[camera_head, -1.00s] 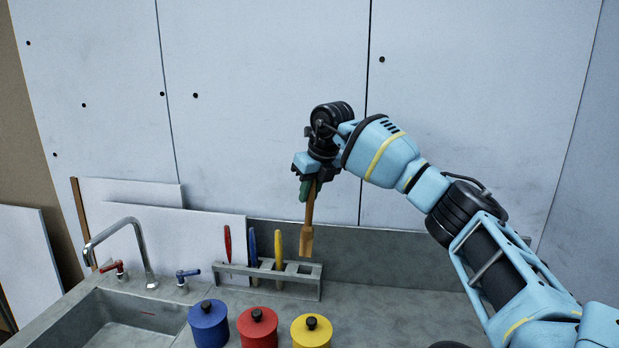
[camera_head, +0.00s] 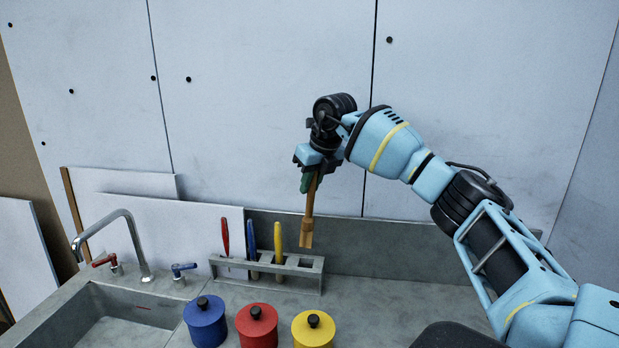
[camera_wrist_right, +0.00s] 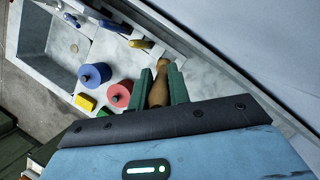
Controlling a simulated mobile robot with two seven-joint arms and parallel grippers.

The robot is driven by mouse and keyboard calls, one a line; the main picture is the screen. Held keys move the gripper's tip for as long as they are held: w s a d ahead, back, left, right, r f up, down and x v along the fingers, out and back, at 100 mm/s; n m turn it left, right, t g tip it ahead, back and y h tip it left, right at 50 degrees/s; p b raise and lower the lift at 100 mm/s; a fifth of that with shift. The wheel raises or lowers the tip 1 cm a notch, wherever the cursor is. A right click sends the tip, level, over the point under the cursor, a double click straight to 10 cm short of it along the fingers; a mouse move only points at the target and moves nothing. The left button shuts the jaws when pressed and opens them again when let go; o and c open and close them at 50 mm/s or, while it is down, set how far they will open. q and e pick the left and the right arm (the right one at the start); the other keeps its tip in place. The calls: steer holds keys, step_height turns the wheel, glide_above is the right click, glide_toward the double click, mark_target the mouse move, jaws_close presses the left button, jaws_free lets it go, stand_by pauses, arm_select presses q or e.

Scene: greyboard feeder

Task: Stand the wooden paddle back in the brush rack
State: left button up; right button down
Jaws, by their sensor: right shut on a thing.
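The wooden paddle (camera_head: 308,222) hangs roughly upright, its flat end down, from my right gripper (camera_head: 310,178). The right gripper is shut on its upper part, and the paddle also shows between the green fingers in the right wrist view (camera_wrist_right: 158,88). The grey brush rack (camera_head: 230,262) stands on the counter against the back wall. It holds a red-handled brush (camera_head: 225,237), a blue one (camera_head: 251,238) and a yellow one (camera_head: 278,240). The paddle's lower end appears just above the rack's right part, where open slots show. Whether it touches the rack cannot be told. My left gripper is not in view.
A blue lidded pot (camera_head: 206,325), a red one (camera_head: 257,328) and a yellow one (camera_head: 313,331) stand in front of the rack. The sink (camera_head: 105,315) with its curved tap (camera_head: 140,245) lies to the left. The counter (camera_head: 370,300) right of the rack is clear.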

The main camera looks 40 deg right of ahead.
mark_target(311, 224)
steer(key=shift+f+b, duration=0.5)
steer(key=shift+f, duration=2.75)
steer(key=shift+f+b, duration=0.5)
steer(key=shift+f, duration=2.1)
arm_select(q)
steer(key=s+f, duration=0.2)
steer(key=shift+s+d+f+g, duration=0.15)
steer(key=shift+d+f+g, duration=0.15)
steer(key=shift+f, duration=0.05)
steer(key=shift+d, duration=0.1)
arm_select(e)
steer(key=c, duration=1.2)
jaws_free()
steer(key=shift+c, duration=0.2)
